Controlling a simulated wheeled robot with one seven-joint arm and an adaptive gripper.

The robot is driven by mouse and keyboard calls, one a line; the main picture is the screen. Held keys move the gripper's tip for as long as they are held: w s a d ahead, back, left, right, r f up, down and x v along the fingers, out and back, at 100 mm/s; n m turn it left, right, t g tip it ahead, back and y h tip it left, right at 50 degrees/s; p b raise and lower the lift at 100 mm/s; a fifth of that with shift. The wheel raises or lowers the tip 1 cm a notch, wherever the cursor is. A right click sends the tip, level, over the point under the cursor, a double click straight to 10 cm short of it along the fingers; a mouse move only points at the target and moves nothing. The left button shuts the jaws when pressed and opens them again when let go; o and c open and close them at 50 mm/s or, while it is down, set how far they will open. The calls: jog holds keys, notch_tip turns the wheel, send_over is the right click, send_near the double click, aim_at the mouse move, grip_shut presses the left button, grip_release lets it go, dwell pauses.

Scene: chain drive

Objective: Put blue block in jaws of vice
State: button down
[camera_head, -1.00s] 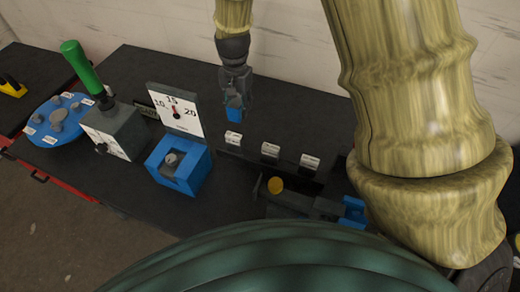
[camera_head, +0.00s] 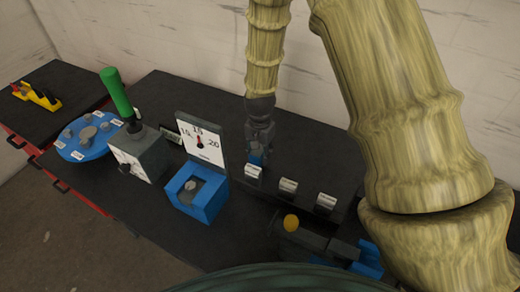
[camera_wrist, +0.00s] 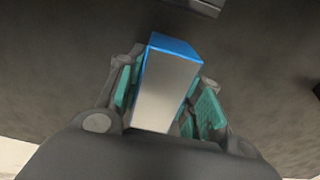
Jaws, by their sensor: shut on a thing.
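The blue block (camera_head: 256,158) is between the fingers of my gripper (camera_head: 259,148), which is shut on it above the dark bench. In the wrist view the block (camera_wrist: 168,88) shows a pale grey face with blue edges, between green finger pads. What looks like the vice (camera_head: 340,250) is at the lower right of the head view, with blue parts (camera_head: 368,258) at its right end and an orange round knob (camera_head: 291,222). My own body partly hides it, and the gap between its jaws is not clear. My gripper is behind and left of it.
Bench behind the row is clear.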

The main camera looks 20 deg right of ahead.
jog(key=shift+f+p, duration=0.5)
jog(key=shift+f, duration=1.25)
jog(key=shift+f, duration=0.15)
jog(key=c, duration=1)
grip_release()
jog(key=shift+o, duration=0.2)
jog(key=shift+r, duration=0.25)
